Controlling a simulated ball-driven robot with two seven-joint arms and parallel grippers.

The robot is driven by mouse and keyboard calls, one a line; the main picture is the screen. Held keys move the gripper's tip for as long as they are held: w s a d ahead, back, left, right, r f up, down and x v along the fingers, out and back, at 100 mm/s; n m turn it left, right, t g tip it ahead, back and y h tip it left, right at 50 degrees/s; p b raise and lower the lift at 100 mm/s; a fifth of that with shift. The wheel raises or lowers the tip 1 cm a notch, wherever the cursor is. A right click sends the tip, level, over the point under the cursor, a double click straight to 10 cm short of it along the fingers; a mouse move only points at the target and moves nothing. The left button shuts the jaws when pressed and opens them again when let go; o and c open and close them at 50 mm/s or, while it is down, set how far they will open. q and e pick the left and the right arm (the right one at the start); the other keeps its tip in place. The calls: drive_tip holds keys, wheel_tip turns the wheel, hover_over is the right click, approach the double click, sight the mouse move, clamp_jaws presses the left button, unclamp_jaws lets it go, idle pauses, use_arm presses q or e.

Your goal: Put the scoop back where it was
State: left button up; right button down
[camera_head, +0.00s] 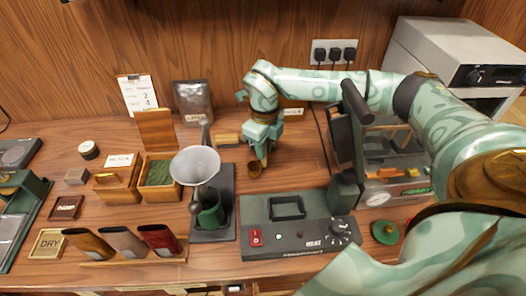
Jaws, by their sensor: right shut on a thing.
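My right gripper (261,156) comes in from the right and points down at the back middle of the counter. It is shut on the scoop (254,169), a small brown round-bowled piece at its fingertips. The gripper hides most of the handle. I cannot tell whether the scoop touches the counter or hangs just above it. A small yellowish wooden block (227,139) lies to the left of the gripper. My left gripper is not in view.
A grey funnel (195,165) on a dark stand is left of the scoop. An open wooden box (158,186) of green leaf stands further left. A dark press machine (295,236) with a dial is in front. Three leaning tins (122,240) stand front left.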

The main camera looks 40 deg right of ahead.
drive_tip(key=shift+f, duration=0.7)
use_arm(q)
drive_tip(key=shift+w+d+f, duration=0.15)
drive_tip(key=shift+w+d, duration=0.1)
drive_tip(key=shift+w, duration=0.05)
use_arm(e)
drive_tip(key=c, duration=1.4)
unclamp_jaws()
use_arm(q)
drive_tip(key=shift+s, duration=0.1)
use_arm(e)
drive_tip(key=shift+o, duration=0.2)
